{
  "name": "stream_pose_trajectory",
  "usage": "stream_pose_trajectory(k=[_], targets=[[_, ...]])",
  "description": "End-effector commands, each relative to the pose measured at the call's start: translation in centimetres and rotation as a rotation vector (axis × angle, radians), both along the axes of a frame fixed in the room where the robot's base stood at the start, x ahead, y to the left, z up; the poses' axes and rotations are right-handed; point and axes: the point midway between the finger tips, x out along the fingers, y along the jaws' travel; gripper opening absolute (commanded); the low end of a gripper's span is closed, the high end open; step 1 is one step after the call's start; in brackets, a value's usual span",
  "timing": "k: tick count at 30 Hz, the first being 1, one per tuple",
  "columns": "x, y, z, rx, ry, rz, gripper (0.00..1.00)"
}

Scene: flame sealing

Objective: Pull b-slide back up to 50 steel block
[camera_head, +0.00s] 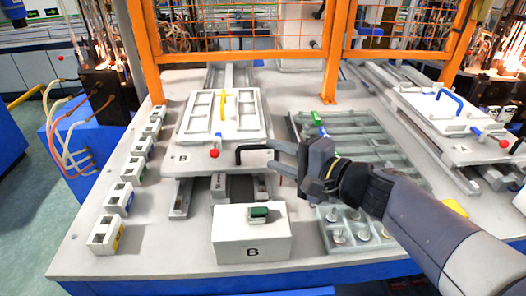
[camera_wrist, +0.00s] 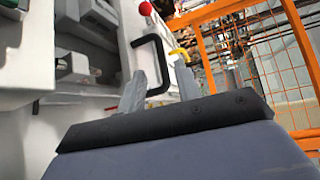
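The b-slide (camera_head: 206,157) is a light plate marked B, on rails at the left of the table. A black bent handle (camera_head: 240,150) sticks out at its front right; it also shows in the wrist view (camera_wrist: 163,55). My gripper (camera_head: 270,155) is at the handle's right end. In the wrist view its two fingers (camera_wrist: 160,88) are apart, with the handle's end between them; I cannot see firm contact. A small steel block (camera_head: 219,186) with dark marking stands between the rails under the slide's front edge. I cannot read its number.
A white box marked B (camera_head: 251,240) with a green button stands in front of the slide. A rack of grey bars (camera_head: 365,140) lies to the right. Small white switch boxes (camera_head: 119,199) line the left edge. An orange frame (camera_head: 336,55) stands behind.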

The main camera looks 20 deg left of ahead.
Motion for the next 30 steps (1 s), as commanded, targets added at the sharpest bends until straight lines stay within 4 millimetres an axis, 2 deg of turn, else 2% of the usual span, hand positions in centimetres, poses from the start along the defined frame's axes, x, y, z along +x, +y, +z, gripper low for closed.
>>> stream_pose_trajectory(k=[1, 6, 12, 24, 30], targets=[[-0.2, -1.1, 0.1, 0.001, -0.003, -0.004, 0.32], [-0.9, -3.4, 0.5, 0.0, -0.002, -0.003, 0.32], [-1.3, -4.7, 0.7, -0.001, 0.0, 0.0, 0.32], [-1.4, -4.8, 0.7, -0.001, 0.001, 0.002, 0.32], [-1.1, -3.6, 0.6, 0.0, 0.002, 0.005, 0.32]])
